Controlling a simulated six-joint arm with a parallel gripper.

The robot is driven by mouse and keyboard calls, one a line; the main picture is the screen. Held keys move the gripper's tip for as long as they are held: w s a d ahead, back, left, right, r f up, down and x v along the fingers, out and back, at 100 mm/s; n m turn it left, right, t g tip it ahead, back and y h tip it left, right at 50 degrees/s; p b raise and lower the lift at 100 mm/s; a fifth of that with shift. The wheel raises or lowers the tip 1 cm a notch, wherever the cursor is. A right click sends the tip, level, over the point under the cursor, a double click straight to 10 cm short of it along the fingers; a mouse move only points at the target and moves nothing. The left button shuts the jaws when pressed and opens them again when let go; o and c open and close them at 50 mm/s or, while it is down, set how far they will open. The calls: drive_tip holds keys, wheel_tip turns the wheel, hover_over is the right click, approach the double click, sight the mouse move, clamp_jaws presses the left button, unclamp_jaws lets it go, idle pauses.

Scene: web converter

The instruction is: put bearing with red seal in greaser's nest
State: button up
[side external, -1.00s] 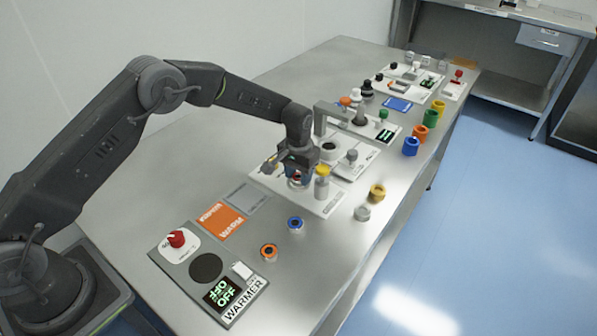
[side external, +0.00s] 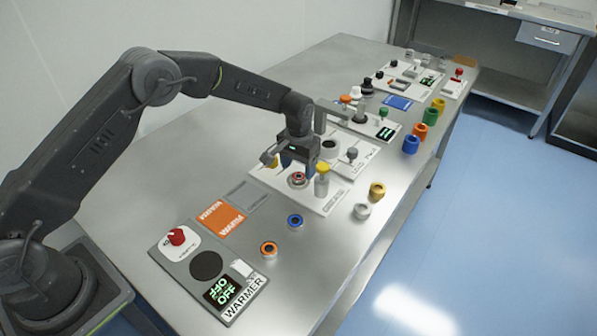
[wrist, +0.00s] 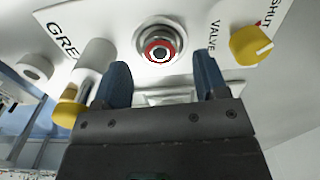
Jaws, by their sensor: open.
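The bearing with the red seal (wrist: 159,50) sits in the round metal nest (wrist: 140,37) of the greaser, seen from above in the wrist view. In the side external view the bearing (side external: 298,179) shows on the greaser's white plate (side external: 327,206). It looks level. My gripper (side external: 299,164) is open and empty, just above the bearing and apart from it. In the wrist view its two blue fingers (wrist: 161,72) are spread, with the bearing beyond the gap between them.
A yellow-capped cylinder (side external: 322,182) stands close right of the nest. A yellow valve knob (wrist: 251,45) is on the plate. Blue-sealed (side external: 295,221) and orange-sealed (side external: 269,249) bearings stand toward the warmer (side external: 208,270). Yellow (side external: 377,190) and grey (side external: 362,211) rings are near the edge.

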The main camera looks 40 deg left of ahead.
sight(298, 176)
drive_tip(key=s+a+r+t, duration=0.1)
drive_tip(key=s+r, duration=0.2)
drive_tip(key=r, duration=0.7)
drive_tip(key=s+a+r, duration=0.1)
drive_tip(key=s+r, duration=0.2)
drive_tip(key=r, duration=0.8)
drive_tip(key=s+a+r+t, duration=0.1)
drive_tip(key=s+r+t, duration=0.1)
drive_tip(key=s+r, duration=0.6)
drive_tip(key=s+a+f+t, duration=0.1)
drive_tip(key=s, duration=0.9)
drive_tip(key=s+a+f+t, duration=0.1)
drive_tip(key=s+f, duration=0.1)
drive_tip(key=s, duration=0.9)
drive_tip(key=shift+f+t, duration=0.2)
drive_tip(key=shift+t, duration=0.1)
drive_tip(key=shift+c, duration=0.3)
